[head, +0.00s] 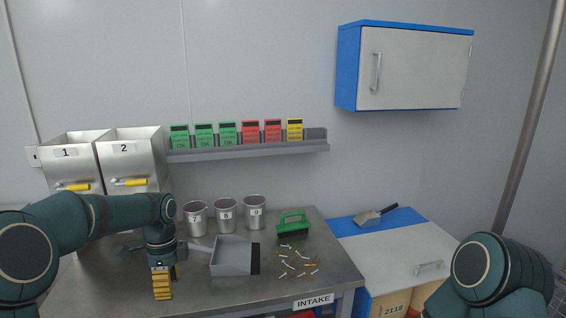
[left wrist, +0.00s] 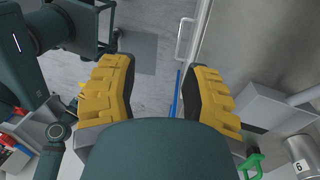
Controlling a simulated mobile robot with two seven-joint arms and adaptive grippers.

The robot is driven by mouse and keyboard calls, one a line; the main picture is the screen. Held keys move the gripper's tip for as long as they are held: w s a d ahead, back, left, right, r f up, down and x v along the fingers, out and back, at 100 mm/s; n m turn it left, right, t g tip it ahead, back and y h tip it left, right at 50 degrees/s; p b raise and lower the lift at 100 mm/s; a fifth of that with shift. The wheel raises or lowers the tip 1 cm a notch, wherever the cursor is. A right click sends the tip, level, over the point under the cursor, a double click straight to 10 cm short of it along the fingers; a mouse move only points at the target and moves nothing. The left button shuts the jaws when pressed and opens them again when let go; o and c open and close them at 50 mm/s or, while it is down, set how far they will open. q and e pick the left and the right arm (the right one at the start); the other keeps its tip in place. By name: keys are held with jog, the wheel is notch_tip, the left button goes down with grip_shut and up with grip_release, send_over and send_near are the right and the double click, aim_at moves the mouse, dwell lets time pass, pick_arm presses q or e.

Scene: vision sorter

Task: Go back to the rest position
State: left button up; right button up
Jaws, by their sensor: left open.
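My left gripper (head: 162,284) has yellow fingers and hangs pointing down over the left front part of the metal table (head: 205,300). In the left wrist view its two yellow fingers (left wrist: 157,90) are spread apart with nothing between them, and grey floor shows beyond. My left arm reaches in from the left in the head view. At the lower right of the head view a rounded part of my right arm shows, but its gripper is out of the picture.
A grey dustpan (head: 231,256) lies right of my left gripper, near scattered small pieces (head: 298,264) and a green brush (head: 292,226). Metal cups (head: 226,216) stand behind. Bins 1 (head: 72,160) and 2 (head: 130,158) are back left. A scoop (head: 372,217) lies on the cabinet (head: 400,248).

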pick_arm(q)
jog(key=s+d+f+n+h, duration=0.25)
jog(key=d+f, duration=0.35)
jog(key=f, duration=0.5)
jog(key=s+d+f+n+t, duration=0.1)
jog(key=s+d+f+n, duration=0.4)
jog(key=s, duration=0.5)
jog(key=s+d+f+n+t, duration=0.2)
jog(key=s+d+f+n, duration=0.4)
jog(key=s+f+n, duration=0.3)
jog(key=shift+s+d+f+n+t+h, duration=0.2)
jog(key=shift+s+f+n+t+h, duration=0.2)
jog(key=shift+n, duration=0.25)
